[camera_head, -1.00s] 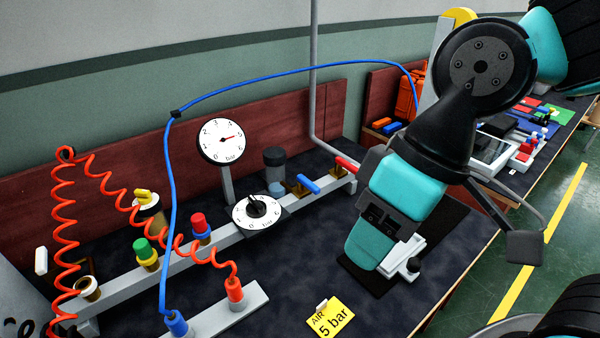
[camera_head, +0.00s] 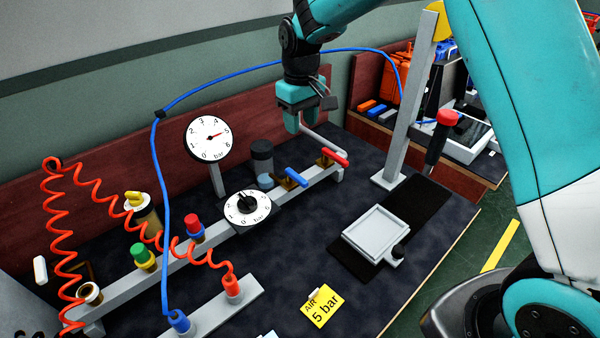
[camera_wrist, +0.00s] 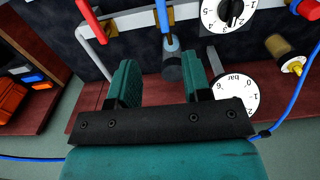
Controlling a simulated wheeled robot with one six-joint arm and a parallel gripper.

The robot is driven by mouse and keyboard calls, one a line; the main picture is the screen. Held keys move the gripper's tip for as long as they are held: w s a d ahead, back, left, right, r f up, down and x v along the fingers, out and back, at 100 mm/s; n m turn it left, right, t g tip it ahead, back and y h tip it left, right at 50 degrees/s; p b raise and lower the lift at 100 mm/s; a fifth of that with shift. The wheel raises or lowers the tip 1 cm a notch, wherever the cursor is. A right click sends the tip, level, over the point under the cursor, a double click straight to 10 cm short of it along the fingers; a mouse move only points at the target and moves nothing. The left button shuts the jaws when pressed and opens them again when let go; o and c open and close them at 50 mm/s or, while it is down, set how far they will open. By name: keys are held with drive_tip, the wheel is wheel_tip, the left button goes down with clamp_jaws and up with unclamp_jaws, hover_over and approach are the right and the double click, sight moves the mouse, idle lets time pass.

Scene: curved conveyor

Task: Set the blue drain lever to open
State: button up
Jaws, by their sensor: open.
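My gripper (camera_head: 292,122) is open and empty, above and behind the rail near the back board. Its two teal fingers (camera_wrist: 160,80) stand apart in the wrist view, with no contact on the lever.
A red lever (camera_head: 335,158) is just right of the blue one. A dark-topped filter (camera_head: 262,158), a gauge (camera_head: 208,139) and a dial (camera_head: 248,207) stand to the left.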

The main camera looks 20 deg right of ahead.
sight(301, 178)
wheel_tip(301, 178, down, 17)
drive_tip(key=p, duration=0.3)
drive_tip(key=shift+r, duration=0.15)
drive_tip(key=shift+c, duration=0.4)
clamp_jaws()
